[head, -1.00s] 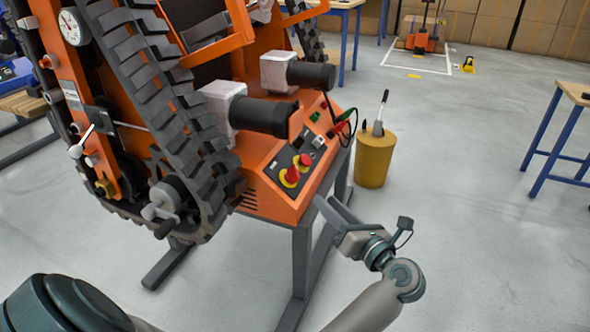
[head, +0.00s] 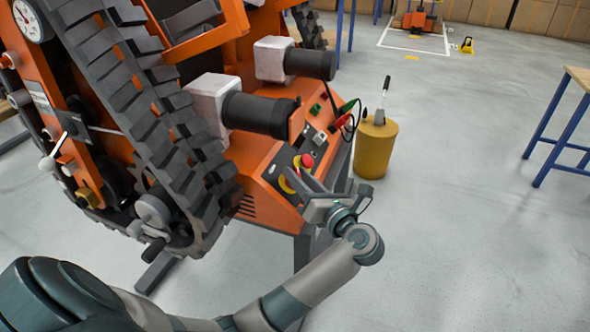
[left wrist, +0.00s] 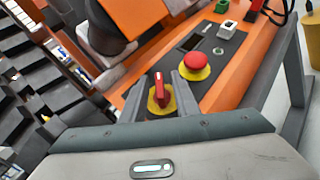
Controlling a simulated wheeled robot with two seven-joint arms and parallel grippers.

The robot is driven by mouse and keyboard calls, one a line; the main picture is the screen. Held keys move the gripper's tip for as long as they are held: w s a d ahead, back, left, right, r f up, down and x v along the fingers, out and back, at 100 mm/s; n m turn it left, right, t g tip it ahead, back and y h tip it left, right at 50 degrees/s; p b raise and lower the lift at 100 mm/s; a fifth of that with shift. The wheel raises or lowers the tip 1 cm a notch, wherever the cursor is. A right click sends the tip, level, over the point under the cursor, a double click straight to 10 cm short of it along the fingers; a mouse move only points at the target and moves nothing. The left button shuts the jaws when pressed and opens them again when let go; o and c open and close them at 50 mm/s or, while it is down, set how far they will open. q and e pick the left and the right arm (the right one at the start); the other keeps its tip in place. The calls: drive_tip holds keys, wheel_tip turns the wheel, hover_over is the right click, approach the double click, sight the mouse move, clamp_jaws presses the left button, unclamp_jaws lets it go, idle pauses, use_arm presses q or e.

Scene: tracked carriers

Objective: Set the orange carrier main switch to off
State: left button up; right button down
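The orange carrier (head: 268,190) stands on a dark frame, its sloping control panel facing my left gripper (head: 300,180). The main switch is a red handle on a yellow plate (left wrist: 159,100) at the panel's near end. In the left wrist view my left gripper (left wrist: 157,82) is open, with the switch showing between its two fingers. I cannot tell whether either finger touches the handle. In the head view the gripper hides most of the switch; only part of its yellow plate (head: 286,186) shows. My right gripper is not in view.
A red mushroom button (left wrist: 196,62) on a yellow base sits just beyond the switch, close to the right finger. A green switch (left wrist: 222,6) and cables lie farther along the panel. The rubber track (head: 150,110) is at left.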

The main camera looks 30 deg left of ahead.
use_arm(q)
drive_tip(key=shift+w+a, duration=0.1)
drive_tip(key=shift+a, duration=0.1)
drive_tip(key=shift+c, duration=0.3)
clamp_jaws()
